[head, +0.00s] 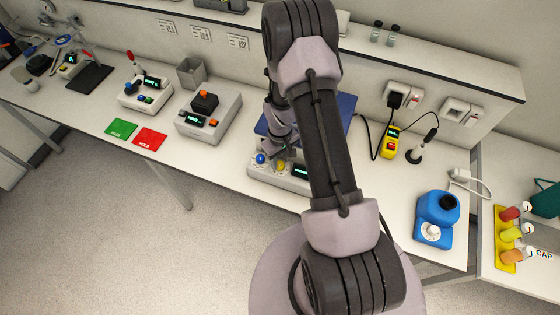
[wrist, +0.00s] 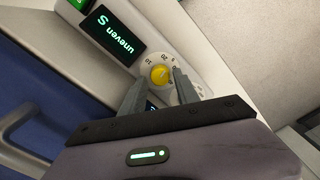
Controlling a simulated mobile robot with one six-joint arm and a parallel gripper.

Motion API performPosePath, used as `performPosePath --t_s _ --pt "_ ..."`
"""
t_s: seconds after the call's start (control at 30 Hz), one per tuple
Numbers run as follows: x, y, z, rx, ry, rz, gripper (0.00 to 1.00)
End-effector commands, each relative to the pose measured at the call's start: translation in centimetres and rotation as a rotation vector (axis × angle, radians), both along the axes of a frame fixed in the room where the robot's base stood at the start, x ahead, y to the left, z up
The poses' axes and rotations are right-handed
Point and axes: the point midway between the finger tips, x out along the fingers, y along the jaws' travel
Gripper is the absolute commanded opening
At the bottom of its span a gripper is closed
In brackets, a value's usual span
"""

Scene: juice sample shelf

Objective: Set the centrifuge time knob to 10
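The centrifuge (head: 262,175) is a pale box with a blue lid (head: 346,104), partly hidden behind my arm. Its front has a blue knob (head: 260,158) and a yellow knob (head: 281,166). In the wrist view the yellow knob (wrist: 160,75) sits on a pale round dial with 10 at its upper left and 20 at its top. Where the knob points is too small to tell. My gripper (wrist: 160,76) is open, with one finger on either side of the yellow knob; contact cannot be told. In the head view my gripper (head: 282,152) is just above the panel.
A machine with an orange knob (head: 214,122) stands left of the centrifuge. A yellow meter (head: 389,142) and a blue device (head: 437,220) stand right. Green (head: 121,129) and red (head: 149,138) mats lie left.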

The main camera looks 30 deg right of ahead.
Motion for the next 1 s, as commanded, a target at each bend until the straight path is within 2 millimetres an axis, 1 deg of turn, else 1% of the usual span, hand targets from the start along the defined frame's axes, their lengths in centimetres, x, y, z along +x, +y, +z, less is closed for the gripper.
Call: performPosePath --t_s 0.03,0.17,0.43,0.57,0.6,0.63,0.87,1.0 --pt "-0.05 0.02 -0.55 0.001 0.002 0.0 0.37" --pt "-0.04 0.01 -1.32 0.0 0.0 0.001 0.37" --pt "-0.03 0.01 -1.46 0.0 0.0 0.001 0.37" --pt "-0.04 0.02 -1.45 0.0 0.0 0.0 0.12" --pt "-0.04 0.02 -1.45 0.0 0.0 0.0 0.04" --pt "-0.03 0.02 -1.44 0.0 0.0 0.0 0.0" --pt "-0.03 0.01 -1.46 0.0 0.0 0.01 0.0" --pt "0.01 -0.01 -1.53 0.0 -0.001 0.05 0.0"
